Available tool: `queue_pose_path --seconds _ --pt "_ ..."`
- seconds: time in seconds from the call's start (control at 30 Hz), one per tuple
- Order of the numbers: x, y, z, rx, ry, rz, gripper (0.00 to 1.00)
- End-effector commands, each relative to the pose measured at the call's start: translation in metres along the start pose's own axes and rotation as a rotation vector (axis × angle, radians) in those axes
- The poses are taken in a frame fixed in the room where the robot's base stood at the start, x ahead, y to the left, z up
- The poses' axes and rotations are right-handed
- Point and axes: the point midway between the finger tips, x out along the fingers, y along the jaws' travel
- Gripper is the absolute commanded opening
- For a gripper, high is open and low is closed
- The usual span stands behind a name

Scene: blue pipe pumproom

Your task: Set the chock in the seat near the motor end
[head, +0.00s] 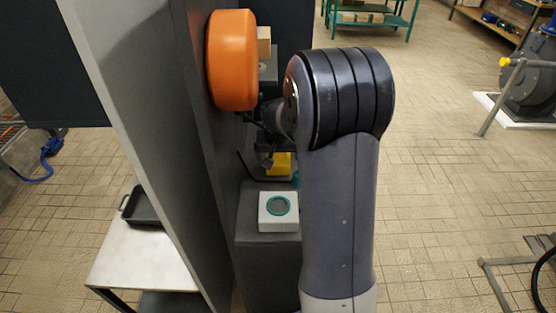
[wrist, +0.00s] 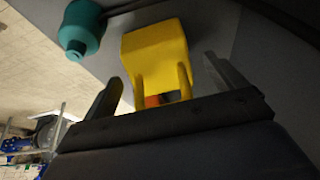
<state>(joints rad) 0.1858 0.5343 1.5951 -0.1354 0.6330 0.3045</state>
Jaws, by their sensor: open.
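A yellow block with two prongs, perhaps the chock (wrist: 155,50), is in the wrist view, ahead of my gripper (wrist: 167,90). My gripper's two dark fingers are apart, one on each side of the prongs. I cannot tell whether they touch it. A small red-orange patch shows between the prongs. In the head view the yellow block (head: 281,163) is partly hidden by my arm, low beside the grey panel. I cannot make out the seat or the motor end for certain.
A large orange drum (head: 231,60) sits on the tall grey panel (head: 190,130), beside my arm. A white block with a teal ring (head: 279,211) stands on a grey pedestal in front. A teal rounded part (wrist: 82,28) is left of the yellow block.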

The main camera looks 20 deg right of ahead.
Motion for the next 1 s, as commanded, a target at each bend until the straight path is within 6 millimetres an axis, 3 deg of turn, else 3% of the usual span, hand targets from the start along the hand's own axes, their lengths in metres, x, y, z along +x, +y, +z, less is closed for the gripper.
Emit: queue_pose_path --seconds 0.13,0.37,1.0 --pt "0.0104 0.0002 0.0001 0.001 0.0 0.0 0.91" --pt "0.0115 0.0001 -0.0001 0.0 0.001 0.0 0.91" --pt "0.0111 -0.0001 0.0 0.0 0.001 0.0 0.39"
